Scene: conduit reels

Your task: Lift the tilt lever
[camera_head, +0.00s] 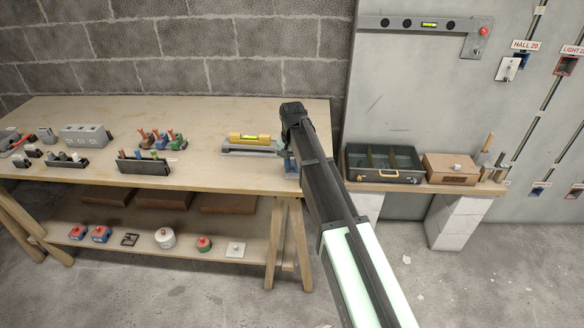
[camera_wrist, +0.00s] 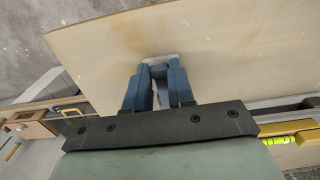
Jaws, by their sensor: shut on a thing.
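The tilt fixture is a grey base (camera_head: 236,148) carrying a yellow spirit level with a green vial (camera_head: 250,139). It lies at the right end of the workbench. The yellow level also shows at the right edge of the wrist view (camera_wrist: 285,138). My gripper (camera_head: 289,166) is at the right end of this fixture, mostly behind my arm in the head view. In the wrist view its blue fingers (camera_wrist: 160,72) are close together on a small grey piece, apparently the tilt lever (camera_wrist: 163,57). Most of the lever is hidden by the fingers.
The workbench (camera_head: 215,175) holds a black rack (camera_head: 144,167), coloured clamps (camera_head: 163,140) and a grey block (camera_head: 85,135) to the left. An open dark toolbox (camera_head: 384,176) and a wooden box (camera_head: 450,170) stand right of my arm. A wall-mounted level (camera_head: 425,25) is above.

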